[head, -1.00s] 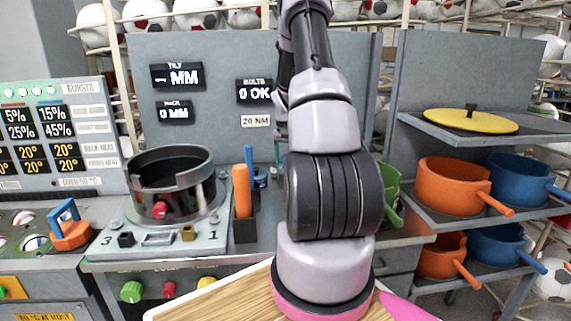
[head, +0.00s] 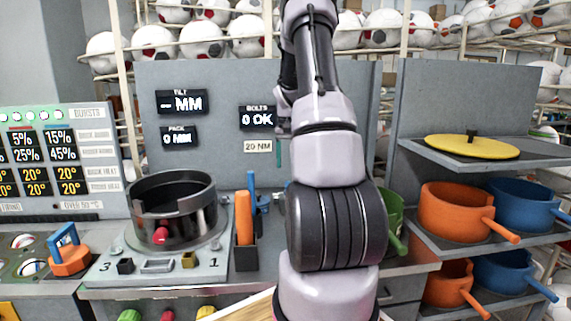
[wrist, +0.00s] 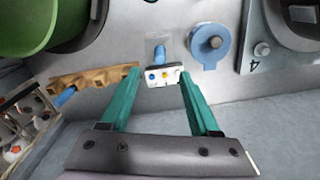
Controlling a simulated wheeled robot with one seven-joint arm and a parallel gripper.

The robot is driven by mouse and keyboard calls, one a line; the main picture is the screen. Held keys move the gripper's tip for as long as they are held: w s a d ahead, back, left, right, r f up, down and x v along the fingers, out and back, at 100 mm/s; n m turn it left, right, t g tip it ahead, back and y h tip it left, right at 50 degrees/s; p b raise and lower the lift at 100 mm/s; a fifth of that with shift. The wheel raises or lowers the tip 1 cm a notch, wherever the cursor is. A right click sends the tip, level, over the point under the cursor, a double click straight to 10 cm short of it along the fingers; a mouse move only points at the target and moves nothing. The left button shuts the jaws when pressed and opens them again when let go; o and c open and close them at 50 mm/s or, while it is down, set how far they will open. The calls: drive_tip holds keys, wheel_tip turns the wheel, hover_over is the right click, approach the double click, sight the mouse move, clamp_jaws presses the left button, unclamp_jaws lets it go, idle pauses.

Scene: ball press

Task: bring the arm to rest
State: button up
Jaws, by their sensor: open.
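My arm (head: 325,150) rises through the middle of the head view and bends away toward the grey back panel. My gripper is mostly hidden behind it there; a bit of teal finger shows by the panel. In the wrist view my gripper (wrist: 159,80) has its two teal fingers spread apart. A small white block with coloured dots (wrist: 163,77) appears between or just beyond the fingertips, on the grey bench. I cannot tell whether the fingers touch it.
In the head view a dark press ring (head: 172,205) and an orange handle (head: 243,217) stand left of my arm; shelved orange pots (head: 455,210) stand right.

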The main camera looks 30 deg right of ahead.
drive_tip(key=s+a+r+n+t, duration=0.15)
drive_tip(key=s+a+r, duration=0.25)
drive_tip(key=a+r, duration=0.45)
drive_tip(key=s+a+r+t, duration=0.2)
drive_tip(key=s+a+r, duration=0.2)
drive_tip(key=a+r, duration=0.45)
drive_tip(key=s+a+r+n+t+y, duration=0.1)
drive_tip(key=s+a+r+t, duration=0.1)
drive_tip(key=s+a, duration=0.4)
drive_tip(key=s+a+r+n+t+y, duration=0.1)
drive_tip(key=s+a+r, duration=0.2)
drive_tip(key=s+a, duration=0.3)
drive_tip(key=s, duration=0.5)
drive_tip(key=shift+r+t, duration=0.15)
drive_tip(key=shift+t, duration=0.2)
drive_tip(key=shift+n, duration=0.25)
idle(0.7)
